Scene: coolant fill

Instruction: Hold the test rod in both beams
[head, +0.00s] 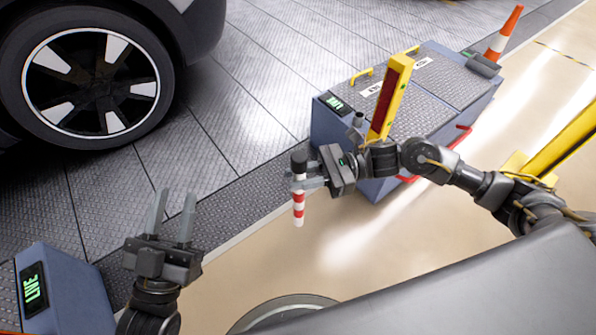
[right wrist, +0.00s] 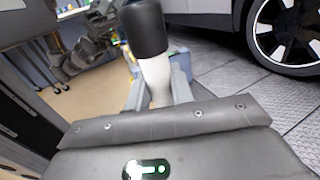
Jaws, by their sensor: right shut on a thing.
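The test rod (head: 299,208) has red and white bands and a black end. It hangs roughly upright in my right gripper (head: 301,179), which is shut on it just below the black end. In the right wrist view the rod's black end (right wrist: 145,28) and white shaft stand between the fingers. The banded lower end hangs over the pale floor, left of the blue cabinet (head: 323,125). My left gripper (head: 174,207) is open and empty, fingers pointing up the picture. No light beams are visible as such.
A yellow post with a dark red face (head: 387,100) stands by the blue cabinet. A second blue box (head: 75,297) reads LIVE at lower left. A car wheel (head: 90,80) is at upper left, a cone (head: 504,32) at upper right. Pale floor is clear below the rod.

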